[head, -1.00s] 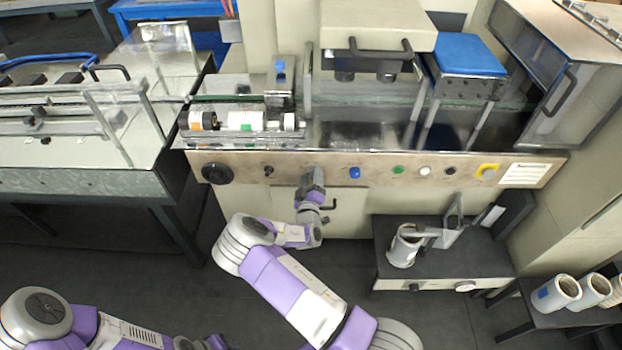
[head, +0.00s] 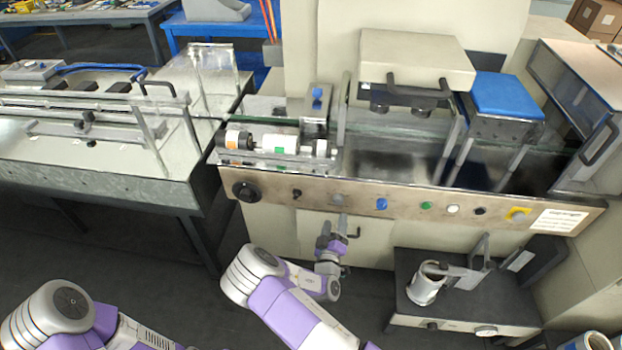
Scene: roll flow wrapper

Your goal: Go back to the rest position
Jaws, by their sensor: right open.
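My right arm (head: 278,297) reaches up from the bottom middle in the head view. Its gripper (head: 341,222) is open, small in the picture, with nothing seen between the fingers. It shows just below the row of knobs on the machine's front panel (head: 410,207). I cannot tell how far it is from the panel. My left arm (head: 62,315) shows at the bottom left; its gripper is out of view.
The wrapper holds a white roll (head: 267,140) on its left part. A blue pad (head: 502,93) is at its right. A low black table (head: 480,301) at the lower right bears a grey-white cylinder (head: 425,285). Dark floor (head: 200,296) lies between the arms.

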